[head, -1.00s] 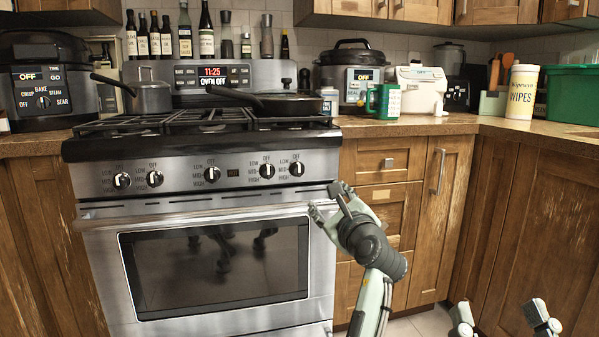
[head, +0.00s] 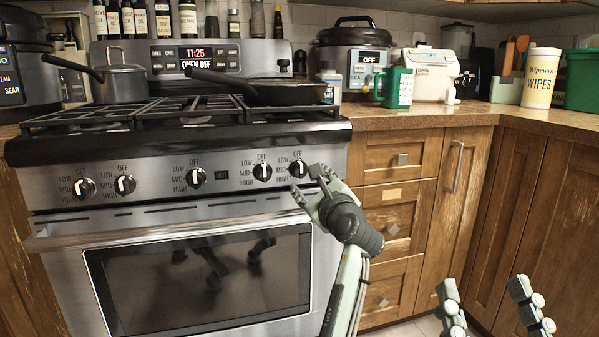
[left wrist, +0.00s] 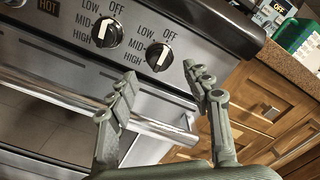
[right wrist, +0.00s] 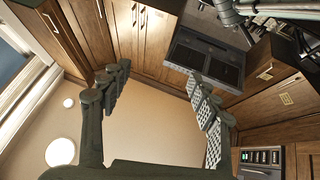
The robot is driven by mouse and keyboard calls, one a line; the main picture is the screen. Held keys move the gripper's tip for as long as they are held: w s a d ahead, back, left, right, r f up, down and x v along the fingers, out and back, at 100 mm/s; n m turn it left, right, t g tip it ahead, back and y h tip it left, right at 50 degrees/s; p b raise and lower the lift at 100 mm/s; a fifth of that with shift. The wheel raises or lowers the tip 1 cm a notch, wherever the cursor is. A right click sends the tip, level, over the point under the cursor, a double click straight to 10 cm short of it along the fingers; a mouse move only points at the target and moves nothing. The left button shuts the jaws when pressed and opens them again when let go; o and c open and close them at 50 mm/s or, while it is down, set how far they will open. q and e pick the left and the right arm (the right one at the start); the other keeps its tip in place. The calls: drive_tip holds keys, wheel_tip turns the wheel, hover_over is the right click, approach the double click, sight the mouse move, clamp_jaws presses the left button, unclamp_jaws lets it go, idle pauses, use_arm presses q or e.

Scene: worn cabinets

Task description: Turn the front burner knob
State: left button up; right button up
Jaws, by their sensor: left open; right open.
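A row of black knobs with pale pointers sits on the stove's front panel. The rightmost knob (head: 298,169) and the knob left of it (head: 263,172) also show in the left wrist view (left wrist: 159,56) (left wrist: 107,33); both have upright pointers at OFF. Which one the task means I cannot tell. My left gripper (head: 310,180) is open and empty, just below the rightmost knob. In the left wrist view its fingertips (left wrist: 159,74) spread either side below that knob, apparently not touching it. My right gripper (head: 488,300) is open and empty, low at the right, away from the stove.
The oven door handle (head: 170,225) runs below the knobs, close to my left gripper. A pan (head: 270,92) and a pot (head: 120,82) stand on the grates. Wooden drawers (head: 390,195) lie right of the stove.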

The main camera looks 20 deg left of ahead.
sight(301, 173)
use_arm(q)
drive_tip(key=shift+b+x, duration=0.35)
drive_tip(key=shift+x, duration=2.8)
use_arm(e)
drive_tip(key=shift+s+d+r+t, duration=0.4)
drive_tip(key=shift+s+r+t, duration=0.15)
drive_tip(key=shift+r+t, duration=0.25)
use_arm(q)
clamp_jaws()
